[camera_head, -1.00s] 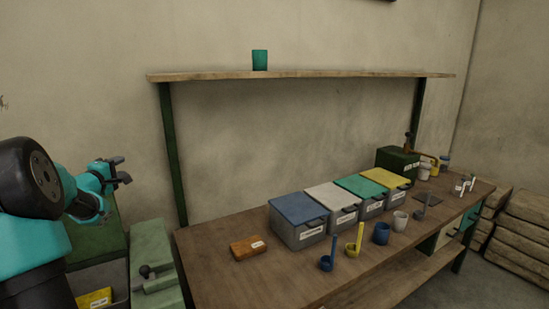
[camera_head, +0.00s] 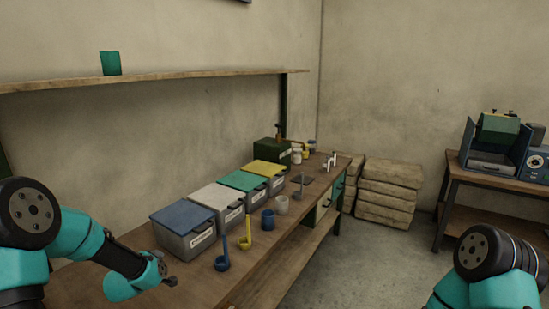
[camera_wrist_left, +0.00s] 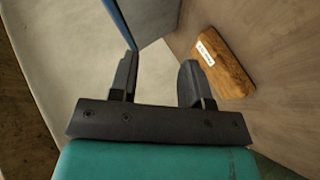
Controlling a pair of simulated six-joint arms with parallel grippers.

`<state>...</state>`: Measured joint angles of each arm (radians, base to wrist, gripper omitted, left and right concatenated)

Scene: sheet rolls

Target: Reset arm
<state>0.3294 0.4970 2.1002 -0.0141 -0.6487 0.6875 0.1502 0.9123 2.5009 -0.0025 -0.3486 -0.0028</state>
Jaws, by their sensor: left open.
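My left arm comes in from the left in the head view, and its gripper (camera_head: 166,274) hangs over the near left part of the workbench (camera_head: 130,292), in front of the blue-lidded grey bin (camera_head: 185,236). In the left wrist view the two black fingers (camera_wrist_left: 158,82) stand apart with nothing between them. A brown wooden block (camera_wrist_left: 222,62) with a white label lies on the bench beyond the right finger. My right arm shows at the lower right of the head view; its gripper is out of the picture.
White (camera_head: 217,196), green (camera_head: 241,181) and yellow-lidded bins stand behind the blue one. Blue (camera_head: 222,262) and yellow (camera_head: 243,242) ladles and cups (camera_head: 268,219) line the bench front.

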